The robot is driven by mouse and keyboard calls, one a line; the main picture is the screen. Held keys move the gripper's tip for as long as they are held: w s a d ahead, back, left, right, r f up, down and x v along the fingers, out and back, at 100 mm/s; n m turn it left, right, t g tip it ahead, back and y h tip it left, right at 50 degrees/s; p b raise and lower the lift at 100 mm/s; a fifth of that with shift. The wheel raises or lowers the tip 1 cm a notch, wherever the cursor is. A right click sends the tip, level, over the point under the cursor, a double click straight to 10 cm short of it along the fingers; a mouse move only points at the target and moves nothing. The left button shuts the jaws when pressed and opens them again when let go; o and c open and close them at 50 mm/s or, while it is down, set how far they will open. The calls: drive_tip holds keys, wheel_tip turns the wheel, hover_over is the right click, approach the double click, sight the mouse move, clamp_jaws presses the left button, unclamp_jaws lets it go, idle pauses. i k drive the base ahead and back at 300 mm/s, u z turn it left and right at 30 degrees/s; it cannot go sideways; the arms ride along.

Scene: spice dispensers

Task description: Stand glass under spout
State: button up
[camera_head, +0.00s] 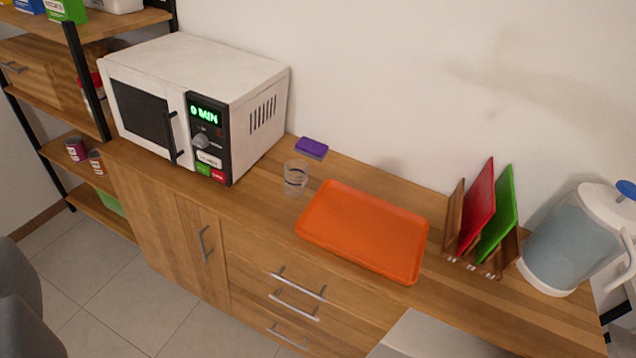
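A clear glass (295,177) stands upright on the wooden counter, between the microwave and the orange tray. At the right end of the counter is a large clear water dispenser or jug (569,242) with a white lid, a white base and a blue knob on top. No spout can be made out on it, and its right side is cut by the picture edge. My gripper is not in view; a dark rounded shape at the lower left edge cannot be identified.
A white microwave (205,85), a purple sponge (312,147), an orange tray (365,232) and a rack with red (477,205) and green (497,215) boards stand on the counter (262,205). Shelves (50,160) are at left. Tiled floor (120,300) is clear in front.

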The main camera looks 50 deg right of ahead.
sight(551, 323)
drive_tip(key=z, duration=1)
drive_tip(key=i, duration=1)
drive_tip(key=u, duration=0.05)
